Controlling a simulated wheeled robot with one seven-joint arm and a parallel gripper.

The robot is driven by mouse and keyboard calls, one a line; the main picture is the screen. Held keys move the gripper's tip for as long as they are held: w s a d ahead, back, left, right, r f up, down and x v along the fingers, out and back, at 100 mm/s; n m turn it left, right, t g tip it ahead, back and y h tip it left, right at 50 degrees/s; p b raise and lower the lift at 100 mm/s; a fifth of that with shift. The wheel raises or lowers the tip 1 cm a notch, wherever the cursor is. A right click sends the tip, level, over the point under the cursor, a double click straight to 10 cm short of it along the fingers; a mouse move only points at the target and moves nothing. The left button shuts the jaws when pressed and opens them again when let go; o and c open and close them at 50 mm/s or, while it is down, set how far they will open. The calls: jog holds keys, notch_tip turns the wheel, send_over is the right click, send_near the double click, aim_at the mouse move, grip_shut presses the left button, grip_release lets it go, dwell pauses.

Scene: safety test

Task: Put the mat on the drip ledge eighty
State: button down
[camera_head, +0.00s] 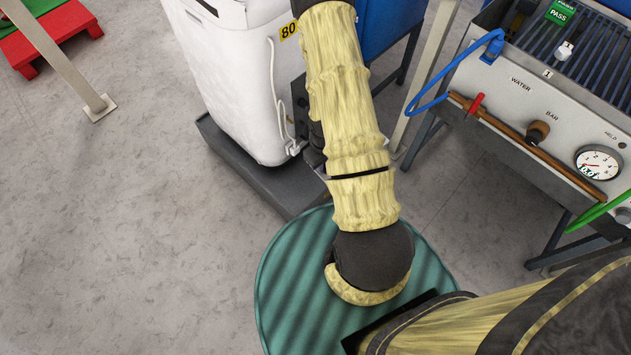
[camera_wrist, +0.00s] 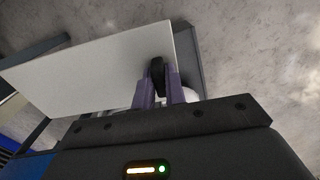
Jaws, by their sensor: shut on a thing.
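In the wrist view my gripper (camera_wrist: 158,88) has its two purple fingers closed around a small dark piece. A flat, pale rectangular sheet (camera_wrist: 90,68) extends left from the fingers. It looks like the mat, with the dark piece as its grip. In the head view the gripper and mat are out of frame; my arm runs up past the top edge. A white tank (camera_head: 228,85) with a yellow "80" label (camera_head: 289,31) stands on a low dark grey platform (camera_head: 222,150). I cannot tell which surface is the drip ledge.
A grey test bench (camera_head: 548,105) with a gauge (camera_head: 598,163), copper pipe (camera_head: 530,150) and blue hose (camera_head: 430,85) stands at right. A post (camera_head: 60,55) and red pallet (camera_head: 35,45) are at upper left. The floor at left is clear.

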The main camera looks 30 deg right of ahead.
jog(key=s+d+f+b, duration=0.2)
jog(key=s+f+b, duration=0.1)
jog(key=f+b, duration=0.7)
jog(key=s+d+f+n+b, duration=0.1)
jog(key=s+f+b, duration=0.3)
jog(key=f+b, duration=0.6)
notch_tip(320, 180, down, 3)
jog(key=shift+s+d+r+n, duration=0.1)
jog(key=shift+s+d+n, duration=0.2)
jog(key=shift+d, duration=0.15)
jog(key=shift+w, duration=0.1)
jog(key=w+a+f+b, duration=0.1)
jog(key=w+a+b, duration=0.1)
jog(key=w, duration=0.4)
jog(key=w+a+b, duration=0.2)
jog(key=w+b, duration=0.2)
jog(key=w, duration=0.2)
jog(key=w+a+f+b, duration=0.1)
jog(key=w+a+b, duration=0.1)
jog(key=w, duration=0.4)
jog(key=shift+w+a+f+b, duration=0.15)
jog(key=shift+a+f+b, duration=0.25)
jog(key=shift+b, duration=0.2)
jog(key=shift+f, duration=0.2)
